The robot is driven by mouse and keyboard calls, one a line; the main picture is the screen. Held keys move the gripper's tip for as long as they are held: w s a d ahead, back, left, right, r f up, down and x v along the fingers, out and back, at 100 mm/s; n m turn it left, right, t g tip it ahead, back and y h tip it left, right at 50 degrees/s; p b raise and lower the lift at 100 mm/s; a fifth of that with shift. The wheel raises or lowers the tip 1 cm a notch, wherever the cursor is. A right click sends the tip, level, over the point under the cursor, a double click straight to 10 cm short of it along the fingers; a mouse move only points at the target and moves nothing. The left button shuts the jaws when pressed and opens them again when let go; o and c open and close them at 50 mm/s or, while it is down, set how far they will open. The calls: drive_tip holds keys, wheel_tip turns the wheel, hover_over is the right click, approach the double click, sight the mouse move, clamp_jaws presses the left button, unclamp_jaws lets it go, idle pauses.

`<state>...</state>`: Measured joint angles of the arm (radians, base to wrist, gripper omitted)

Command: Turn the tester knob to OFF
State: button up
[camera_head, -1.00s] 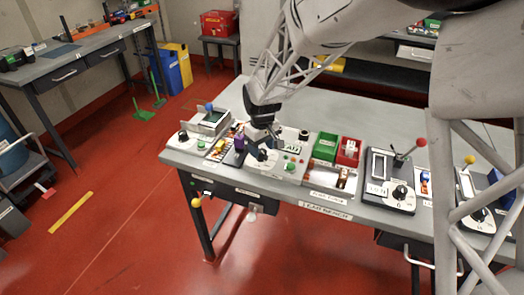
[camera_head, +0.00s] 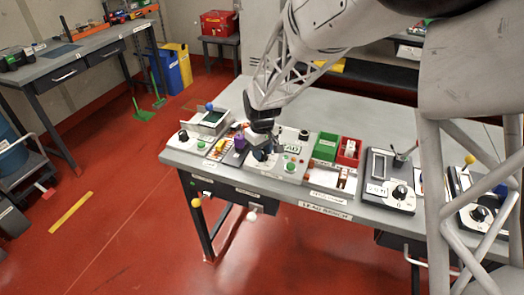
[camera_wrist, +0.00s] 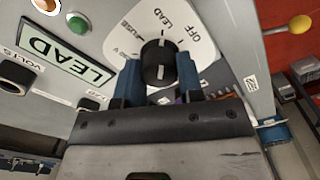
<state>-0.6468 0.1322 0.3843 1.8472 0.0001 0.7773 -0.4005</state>
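The tester knob (camera_wrist: 159,63) is a round black knob in the wrist view. It sits on a white dial plate (camera_wrist: 146,24) marked OFF, LEAD and FUSE. A pale mark shows on the knob's near side; which label it points to is hard to tell. My gripper (camera_wrist: 159,76) has one blue finger on each side of the knob, close against it, and looks shut on it.
A LEAD sign (camera_wrist: 66,58) and green button (camera_wrist: 78,23) are beside the dial. A yellow ball-ended lever (camera_wrist: 301,23) shows at right. Green (camera_head: 326,147) and red (camera_head: 348,152) bins stand right of the tester. The bench behind is clear.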

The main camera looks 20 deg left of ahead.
drive_tip(key=m, duration=0.4)
drive_tip(key=shift+m, duration=0.9)
drive_tip(key=shift+m, duration=1.6)
drive_tip(key=o, duration=0.8)
drive_tip(key=shift+r, duration=0.15)
